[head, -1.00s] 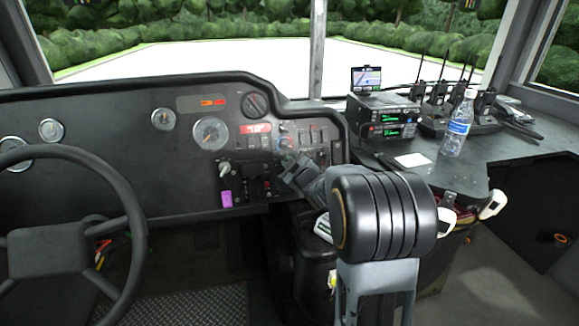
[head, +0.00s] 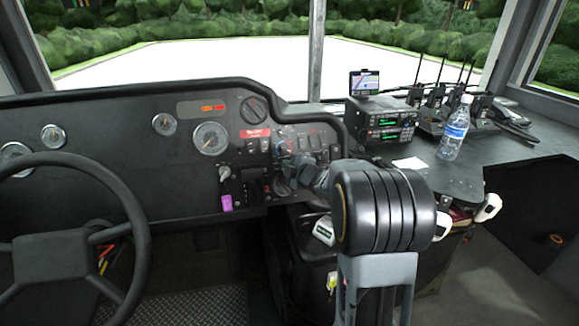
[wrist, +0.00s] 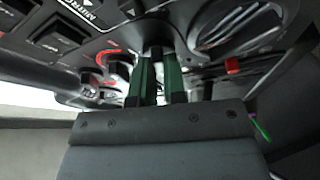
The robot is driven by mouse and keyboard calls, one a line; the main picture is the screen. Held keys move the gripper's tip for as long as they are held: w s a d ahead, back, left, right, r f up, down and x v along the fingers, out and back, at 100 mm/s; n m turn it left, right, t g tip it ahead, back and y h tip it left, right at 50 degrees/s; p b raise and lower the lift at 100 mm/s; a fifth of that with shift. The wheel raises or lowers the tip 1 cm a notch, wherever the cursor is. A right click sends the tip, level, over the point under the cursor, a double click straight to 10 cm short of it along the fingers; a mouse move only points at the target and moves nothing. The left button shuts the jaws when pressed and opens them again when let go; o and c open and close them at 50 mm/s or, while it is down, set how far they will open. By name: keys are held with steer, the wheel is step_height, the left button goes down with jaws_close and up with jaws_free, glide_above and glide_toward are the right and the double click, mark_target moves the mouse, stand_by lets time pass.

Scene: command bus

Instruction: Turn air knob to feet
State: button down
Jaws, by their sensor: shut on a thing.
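The dark control panel (head: 262,140) carries gauges, switches and knobs. My gripper (head: 286,186) is at its lower right part, right of the purple tab, with my arm reaching in from the right. In the wrist view my gripper (wrist: 157,52) has its green fingers close together, tips at the panel. They are shut on a small dark knob that I take to be the air knob; the fingers hide most of it, so its pointing direction cannot be told. A round dial with red marks (wrist: 117,65) is just left of the fingers.
The steering wheel (head: 75,250) stands at the left. Radios (head: 382,122), a water bottle (head: 454,128) and handheld sets are on the right ledge. In the wrist view, a silvery round part (wrist: 235,28) and a red tab (wrist: 233,65) lie right of the fingers.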

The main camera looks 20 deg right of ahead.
steer(key=shift+w+r, duration=0.1)
steer(key=shift+r, duration=0.15)
steer(key=c, duration=1.2)
jaws_free()
steer(key=shift+a+f, duration=0.1)
steer(key=shift+f, duration=0.15)
steer(key=shift+p+v, duration=1.6)
steer(key=shift+v, duration=5.35)
steer(key=shift+w, duration=0.1)
